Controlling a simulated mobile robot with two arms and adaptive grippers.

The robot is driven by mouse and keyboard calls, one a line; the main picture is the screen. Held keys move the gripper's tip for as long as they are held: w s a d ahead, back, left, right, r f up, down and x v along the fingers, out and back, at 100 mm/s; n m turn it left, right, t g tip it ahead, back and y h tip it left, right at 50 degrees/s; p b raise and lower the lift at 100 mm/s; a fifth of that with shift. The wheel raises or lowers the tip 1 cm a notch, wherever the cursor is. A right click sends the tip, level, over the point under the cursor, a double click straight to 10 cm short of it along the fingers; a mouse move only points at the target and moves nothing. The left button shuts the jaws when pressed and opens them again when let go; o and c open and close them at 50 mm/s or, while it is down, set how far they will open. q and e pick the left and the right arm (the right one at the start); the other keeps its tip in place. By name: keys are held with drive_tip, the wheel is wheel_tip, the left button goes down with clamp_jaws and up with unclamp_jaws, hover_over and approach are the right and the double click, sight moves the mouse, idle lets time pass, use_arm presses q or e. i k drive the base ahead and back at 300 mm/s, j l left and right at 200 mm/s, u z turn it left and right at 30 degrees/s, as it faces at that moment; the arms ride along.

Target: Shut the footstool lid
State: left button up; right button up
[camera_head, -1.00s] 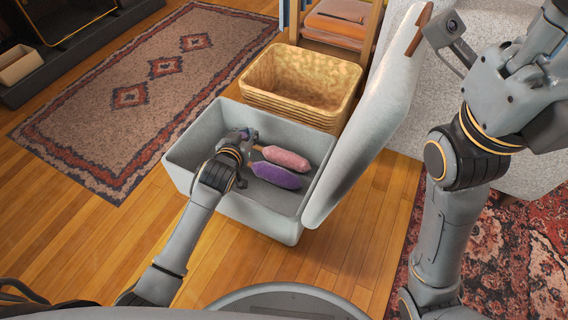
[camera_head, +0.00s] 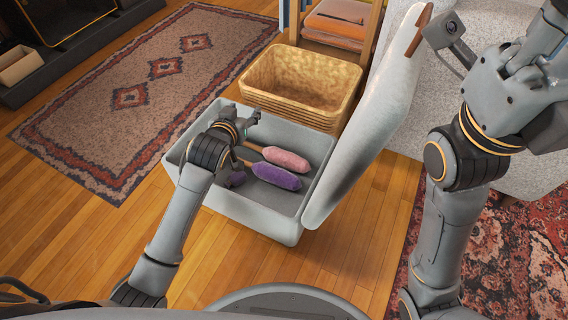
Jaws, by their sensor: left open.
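The footstool (camera_head: 262,222) is a light grey open box on the wood floor. Its padded lid (camera_head: 372,130) stands raised at the box's right side, tilted outward. Inside lie a pink roll-shaped thing (camera_head: 287,159) and a purple one (camera_head: 277,177), each with a handle-like end, side by side. Another purple bit shows beneath my left arm. My left gripper (camera_head: 252,116) is above the box's far left part, open and holding nothing that I can see; it is apart from the lid. My right arm stands at the right, and its gripper fingers are not in view.
A wicker basket (camera_head: 300,85) stands right behind the footstool. A wooden shelf with folded orange cloths (camera_head: 338,20) is behind it. A pale sofa (camera_head: 480,40) is beyond the lid. Patterned rugs lie at left (camera_head: 140,90) and lower right (camera_head: 500,260). Floor in front is clear.

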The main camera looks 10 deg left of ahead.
sight(386, 102)
drive_tip(key=k+j, duration=0.35)
drive_tip(key=j, duration=0.15)
drive_tip(key=k+j, duration=0.4)
drive_tip(key=j, duration=0.15)
